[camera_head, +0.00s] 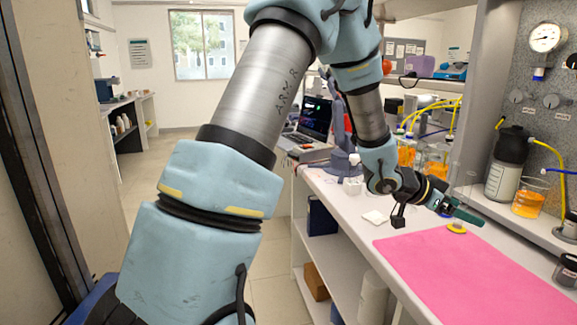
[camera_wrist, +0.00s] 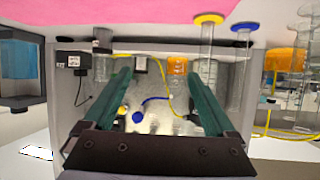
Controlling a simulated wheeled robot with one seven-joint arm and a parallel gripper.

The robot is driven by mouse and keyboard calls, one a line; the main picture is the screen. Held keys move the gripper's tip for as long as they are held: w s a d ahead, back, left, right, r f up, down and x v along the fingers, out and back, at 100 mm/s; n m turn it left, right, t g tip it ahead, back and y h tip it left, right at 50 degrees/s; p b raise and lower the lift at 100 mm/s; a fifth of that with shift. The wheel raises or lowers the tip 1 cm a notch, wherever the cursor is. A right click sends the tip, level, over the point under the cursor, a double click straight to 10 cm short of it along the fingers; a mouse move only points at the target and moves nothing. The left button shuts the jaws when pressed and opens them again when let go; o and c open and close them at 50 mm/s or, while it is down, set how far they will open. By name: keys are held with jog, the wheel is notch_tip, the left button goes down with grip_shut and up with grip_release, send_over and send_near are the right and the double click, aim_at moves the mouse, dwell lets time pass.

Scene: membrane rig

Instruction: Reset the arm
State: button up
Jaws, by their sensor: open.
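My arm (camera_head: 372,120) rises across the middle of the head view and bends down over the white bench. My gripper (camera_head: 464,212) is above the bench near the back edge of the pink mat, seen edge-on. In the wrist view, the two green fingers of my gripper (camera_wrist: 160,76) stand wide apart with nothing held between them. Beyond them that view shows a grey panel with tubing and vessels, with the scene turned upside down.
The pink mat (camera_head: 470,272) is bare. A yellow ring-shaped base (camera_head: 456,228) is close below the gripper. A black-capped bottle (camera_head: 508,165), a beaker of orange liquid (camera_head: 529,203) and a gauge panel (camera_head: 546,85) stand right. A laptop (camera_head: 312,118) is behind.

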jog(key=w+a+f+n+t+y, duration=0.1)
jog(key=w+a+n+t+y, duration=0.3)
jog(key=a, duration=0.8)
jog(key=w+a+f+n+t+y, duration=0.1)
jog(key=w+a+n+y, duration=0.4)
jog(key=a, duration=0.8)
jog(key=s+a+n+g+y, duration=0.1)
jog(key=s+a+n+g, duration=0.1)
jog(key=s+a, duration=0.5)
jog(key=s+a+f+n+g+y, duration=0.1)
jog(key=s+a+n, duration=0.4)
jog(key=a, duration=0.8)
jog(key=shift+s+a+g+y, duration=0.15)
jog(key=shift+s+g+y, duration=0.65)
jog(key=shift+s+g, duration=0.15)
